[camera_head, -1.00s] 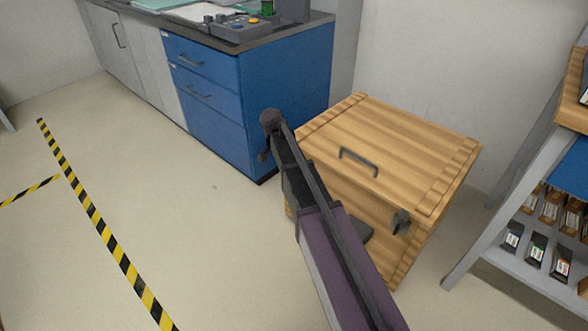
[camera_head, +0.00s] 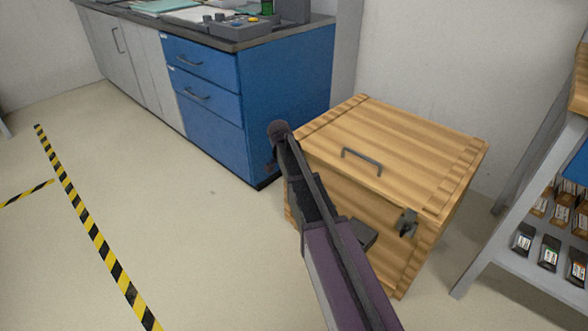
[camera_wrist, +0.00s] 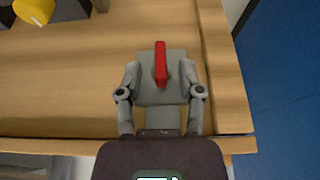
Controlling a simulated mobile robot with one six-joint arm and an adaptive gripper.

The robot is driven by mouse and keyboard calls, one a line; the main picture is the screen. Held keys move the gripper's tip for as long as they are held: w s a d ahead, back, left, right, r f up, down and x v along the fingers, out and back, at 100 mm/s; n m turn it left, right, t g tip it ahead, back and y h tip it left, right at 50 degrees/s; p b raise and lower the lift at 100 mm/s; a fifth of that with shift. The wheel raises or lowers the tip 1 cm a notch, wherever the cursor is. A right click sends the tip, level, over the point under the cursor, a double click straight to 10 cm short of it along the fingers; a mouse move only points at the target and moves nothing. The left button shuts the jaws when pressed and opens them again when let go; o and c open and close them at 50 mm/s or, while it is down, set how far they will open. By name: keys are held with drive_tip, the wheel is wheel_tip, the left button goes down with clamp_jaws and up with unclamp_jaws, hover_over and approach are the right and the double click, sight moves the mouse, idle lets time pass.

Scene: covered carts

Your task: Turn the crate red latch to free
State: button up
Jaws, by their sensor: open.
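The wooden crate (camera_head: 400,140) stands on the floor against the wall, its lid closed and a dark handle (camera_head: 362,161) on top. In the wrist view the red latch (camera_wrist: 160,62) is a narrow red bar on a grey plate (camera_wrist: 150,93) fixed to the crate's wood (camera_wrist: 85,90). The bar stands upright in the picture. My gripper (camera_wrist: 160,72) is open, its fingers on either side of the latch with gaps to the red bar. I cannot tell how far in front of it they are.
A yellow knob (camera_wrist: 36,9) shows at the upper left of the wrist view. A blue drawer cabinet (camera_head: 285,100) stands left of the crate, a grey shelf rack (camera_head: 500,250) right.

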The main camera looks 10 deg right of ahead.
drive_tip(key=shift+d+f, duration=0.1)
drive_tip(key=shift+f, duration=0.05)
clamp_jaws()
idle(0.4)
